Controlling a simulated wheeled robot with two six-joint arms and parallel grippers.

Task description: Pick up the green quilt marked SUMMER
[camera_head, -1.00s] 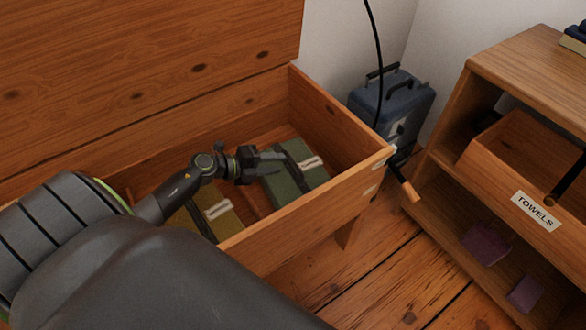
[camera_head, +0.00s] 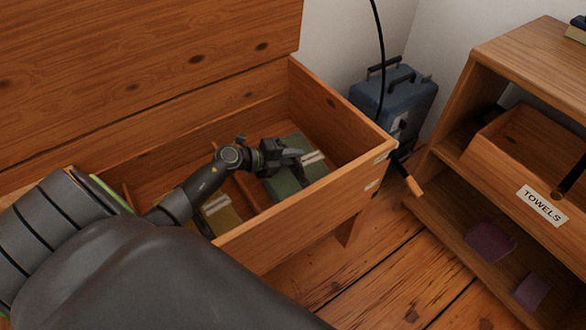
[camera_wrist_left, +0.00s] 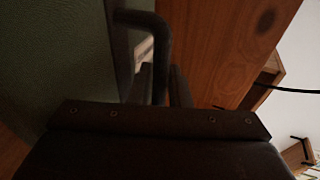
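The green quilt (camera_head: 285,184) lies folded in the open wooden chest, at its right end, with a pale label strip (camera_head: 314,157) across it; I cannot read the word. My left gripper (camera_head: 300,166) is down in the chest over the quilt and hides part of it. In the left wrist view the green cloth (camera_wrist_left: 55,60) fills the left side, close beside the dark fingers (camera_wrist_left: 160,70). My right gripper is not in view.
The chest's front wall (camera_head: 300,212) and right end wall (camera_head: 335,105) stand close around the gripper. An olive folded quilt (camera_head: 222,214) lies left of a divider. A blue suitcase (camera_head: 397,97) and a shelf with a TOWELS box (camera_head: 500,165) stand to the right.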

